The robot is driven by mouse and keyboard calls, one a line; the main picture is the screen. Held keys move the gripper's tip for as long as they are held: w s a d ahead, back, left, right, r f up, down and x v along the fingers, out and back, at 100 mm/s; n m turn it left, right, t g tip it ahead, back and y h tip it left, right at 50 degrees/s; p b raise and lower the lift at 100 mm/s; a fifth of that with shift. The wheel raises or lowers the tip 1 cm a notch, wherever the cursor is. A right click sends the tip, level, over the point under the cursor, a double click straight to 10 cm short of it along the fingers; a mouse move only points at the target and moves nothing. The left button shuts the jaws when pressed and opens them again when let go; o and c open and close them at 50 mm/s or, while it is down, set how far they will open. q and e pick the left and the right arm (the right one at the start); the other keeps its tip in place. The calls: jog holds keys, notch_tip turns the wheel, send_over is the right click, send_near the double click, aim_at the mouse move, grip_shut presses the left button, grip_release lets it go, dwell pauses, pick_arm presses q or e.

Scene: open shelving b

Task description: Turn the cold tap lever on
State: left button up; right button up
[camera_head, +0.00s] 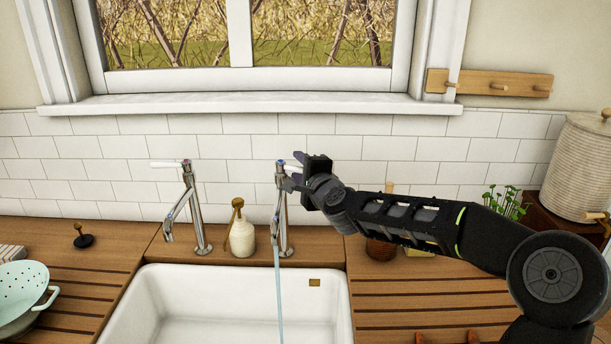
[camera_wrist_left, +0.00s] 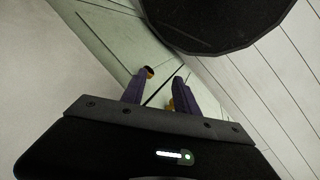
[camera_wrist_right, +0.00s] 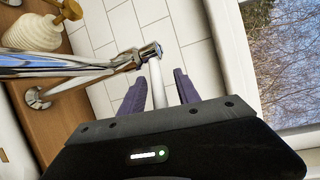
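The right tap (camera_head: 281,213) is chrome with a blue-marked top, and a thin stream of water (camera_head: 279,295) falls from its spout into the sink. My right gripper (camera_head: 296,172) is at the top of this tap. In the right wrist view its two purple fingers (camera_wrist_right: 161,88) are apart, with the white lever (camera_wrist_right: 156,80) lying between them; I cannot tell if either finger touches it. The left tap (camera_head: 196,215) has a white lever pointing left and no water shows from it. My left gripper (camera_wrist_left: 158,90) is open and empty, out of the head view.
A white sink (camera_head: 150,300) lies below the taps. A cream soap bottle (camera_head: 242,236) with a wooden pump stands between them. A mint colander (camera_head: 22,290) is at left, a black-based wooden-handled item (camera_head: 83,238) behind it. A potted plant (camera_head: 505,203) and lidded basket (camera_head: 580,165) stand at right.

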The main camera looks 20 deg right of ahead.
jog(key=s+b, duration=0.4)
jog(key=s, duration=0.3)
jog(key=shift+r, duration=0.4)
